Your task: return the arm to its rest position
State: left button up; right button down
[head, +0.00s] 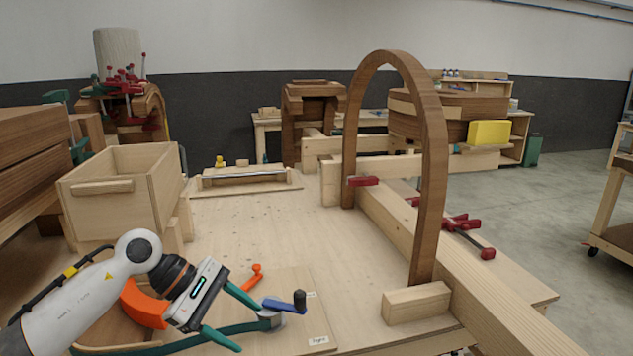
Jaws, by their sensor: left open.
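My left arm comes in from the lower left, and its gripper (232,318) is over the near part of the wooden worktable (235,225). Its two green fingers are spread apart, with nothing seen held between them. A strap clamp (272,318) with a green band and a blue handle with a dark knob lies beside and partly behind the fingers. An orange piece (143,305) shows beside the gripper, partly hidden by it. An orange lever (252,274) is just beyond the gripper. My right gripper is not in view.
A plywood box (125,190) stands left, close beyond my arm. A tall bent wooden arch (432,150) stands on the right by a long beam (430,245) with red clamps (468,223). A low wooden fixture (243,179) is at the back. The table middle is clear.

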pick_arm(q)
jog(key=s+d+r+n+t+h, duration=0.2)
jog(key=d+r+n+t+h, duration=0.7)
jog(key=n, duration=0.6)
jog(key=w+a+f+n+t+y, duration=0.1)
jog(key=a+f+n+t+y, duration=0.5)
jog(key=n, duration=0.7)
jog(key=w+a+f+n+t+y, duration=0.1)
jog(key=a+f+n+t+y, duration=0.45)
jog(key=n, duration=0.75)
jog(key=s+a+f+n+g+y, duration=0.2)
jog(key=s+f+n+g+y, duration=0.2)
jog(key=f+n+g+y, duration=0.25)
jog(key=s+a+f+n+g, duration=0.1)
jog(key=s+f+n+g, duration=0.4)
jog(key=s+f, duration=0.45)
jog(key=s+a+f+n+g, duration=0.2)
jog(key=s+f+n+g, duration=0.35)
jog(key=s, duration=0.75)
notch_tip(320, 180, down, 28)
jog(key=s+m+g, duration=0.1)
jog(key=s, duration=0.1)
jog(key=s+a+f+g, duration=0.1)
jog(key=s+a+f, duration=0.1)
jog(key=s+f, duration=1.3)
jog(key=shift+s+a, duration=0.4)
jog(key=shift+s, duration=0.1)
